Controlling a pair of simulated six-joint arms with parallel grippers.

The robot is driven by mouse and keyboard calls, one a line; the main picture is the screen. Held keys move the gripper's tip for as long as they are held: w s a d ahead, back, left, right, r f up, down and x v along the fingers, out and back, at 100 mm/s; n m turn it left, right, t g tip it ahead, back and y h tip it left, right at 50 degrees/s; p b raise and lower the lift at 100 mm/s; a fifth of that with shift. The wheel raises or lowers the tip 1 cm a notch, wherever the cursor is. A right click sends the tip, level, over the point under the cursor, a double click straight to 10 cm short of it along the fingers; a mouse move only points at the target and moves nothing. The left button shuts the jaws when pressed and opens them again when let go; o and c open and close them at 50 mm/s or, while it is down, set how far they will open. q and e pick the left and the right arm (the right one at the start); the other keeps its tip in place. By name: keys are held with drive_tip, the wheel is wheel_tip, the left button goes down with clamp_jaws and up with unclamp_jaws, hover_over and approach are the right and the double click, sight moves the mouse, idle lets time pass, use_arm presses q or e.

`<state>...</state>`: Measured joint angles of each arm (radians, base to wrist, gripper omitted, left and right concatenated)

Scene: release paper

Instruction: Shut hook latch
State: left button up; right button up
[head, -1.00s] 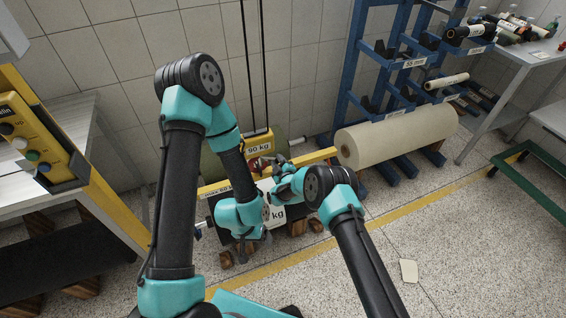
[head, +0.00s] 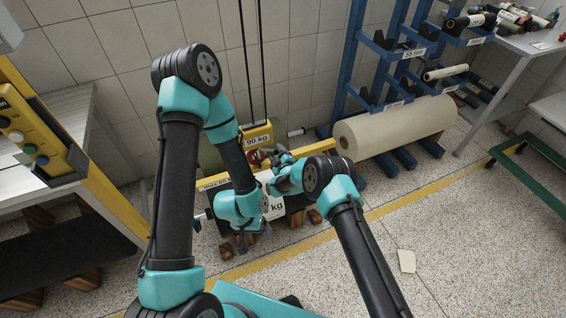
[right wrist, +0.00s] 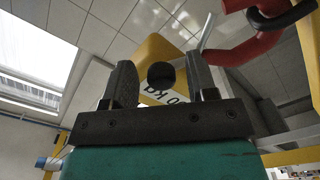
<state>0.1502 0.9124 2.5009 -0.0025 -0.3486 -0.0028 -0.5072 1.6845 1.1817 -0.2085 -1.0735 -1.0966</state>
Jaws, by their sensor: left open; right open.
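A yellow hook block (head: 262,133) labelled 90 kg hangs on two dark cables in the head view. Its red hook (head: 253,158) is below it, partly hidden by my right gripper. In the right wrist view the red hook (right wrist: 248,50) curves in at the upper right, beside a thin grey strip (right wrist: 207,32) that may be the latch. My right gripper (right wrist: 160,78) is open, with a dark round knob (right wrist: 161,75) showing between its fingers; contact cannot be told. My left gripper (head: 243,248) is open, low in front of the load, apart from the hook.
A large cream roll (head: 395,130) lies at the right by a blue rack (head: 352,75). A yellow control panel (head: 35,135) is at the left.

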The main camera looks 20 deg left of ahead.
drive_tip(key=v, duration=1.7)
drive_tip(key=shift+d, duration=0.1)
drive_tip(key=s+d+f+m+g+h, duration=0.1)
drive_tip(key=d+m+g+h, duration=0.15)
drive_tip(key=d, duration=0.45)
drive_tip(key=s+d+f+m+g+h, duration=0.1)
drive_tip(key=d+m+h, duration=0.1)
drive_tip(key=d+m, duration=0.35)
drive_tip(key=s+d+m+g+h, duration=0.1)
drive_tip(key=s+d+m+h, duration=0.1)
drive_tip(key=d, duration=0.7)
drive_tip(key=s+d+r+m+g+h, duration=0.1)
drive_tip(key=s+d+r+m+g, duration=0.2)
drive_tip(key=s+d+m+g, duration=0.5)
drive_tip(key=s+d+m, duration=0.2)
drive_tip(key=s+d, duration=0.7)
drive_tip(key=s, duration=0.3)
drive_tip(key=shift+s+d+h, duration=0.15)
drive_tip(key=shift+d+h, duration=0.15)
drive_tip(key=shift+h, duration=0.05)
drive_tip(key=shift+r, duration=0.1)
